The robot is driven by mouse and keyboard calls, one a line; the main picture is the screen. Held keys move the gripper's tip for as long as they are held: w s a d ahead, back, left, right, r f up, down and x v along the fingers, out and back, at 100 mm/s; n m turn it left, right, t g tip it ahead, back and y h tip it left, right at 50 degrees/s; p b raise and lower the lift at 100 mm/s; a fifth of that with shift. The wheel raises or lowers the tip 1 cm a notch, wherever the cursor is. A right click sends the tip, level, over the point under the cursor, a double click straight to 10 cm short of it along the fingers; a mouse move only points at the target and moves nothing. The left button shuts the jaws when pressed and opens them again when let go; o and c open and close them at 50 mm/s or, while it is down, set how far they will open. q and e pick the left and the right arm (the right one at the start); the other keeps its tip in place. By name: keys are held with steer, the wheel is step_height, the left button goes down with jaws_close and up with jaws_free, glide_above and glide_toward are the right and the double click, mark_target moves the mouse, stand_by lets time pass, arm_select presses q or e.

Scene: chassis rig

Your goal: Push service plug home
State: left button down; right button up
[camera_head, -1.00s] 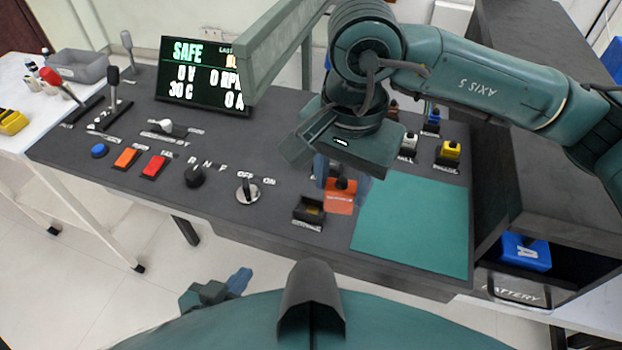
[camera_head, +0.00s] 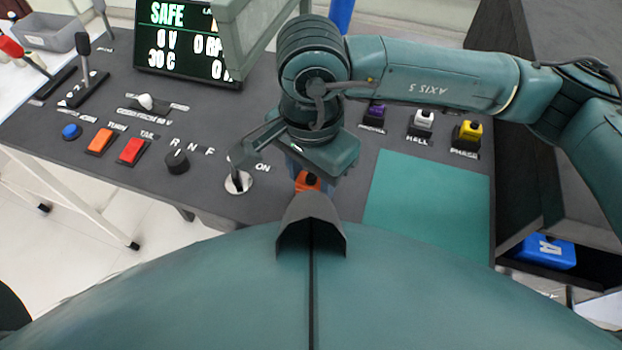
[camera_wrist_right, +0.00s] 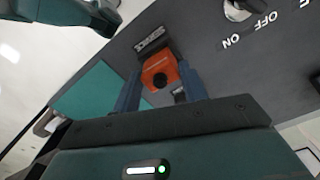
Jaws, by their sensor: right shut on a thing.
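The orange service plug (camera_head: 307,182) shows just below my right gripper (camera_head: 304,174) in the head view, largely covered by the gripper and a dark part of my own body. A dark block with the SERVICE label (camera_wrist_right: 151,40) lies right beside the plug's far edge. I cannot tell how deep the plug sits. My left gripper is out of view.
Purple (camera_head: 374,112), white (camera_head: 423,120) and yellow (camera_head: 468,131) plugs stand behind a bare green mat (camera_head: 425,205). A key switch (camera_head: 238,182) and a black knob (camera_head: 176,160) are to the left. The screen (camera_head: 187,40) reads SAFE.

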mark_target(311, 176)
steer(key=shift+f+b, duration=0.4)
steer(key=shift+f, duration=0.95)
steer(key=o, duration=1)
steer(key=shift+r, duration=0.1)
steer(key=shift+r+p, duration=0.4)
steer(key=shift+p, duration=0.25)
step_height(311, 176, up, 12)
steer(key=shift+f, duration=0.2)
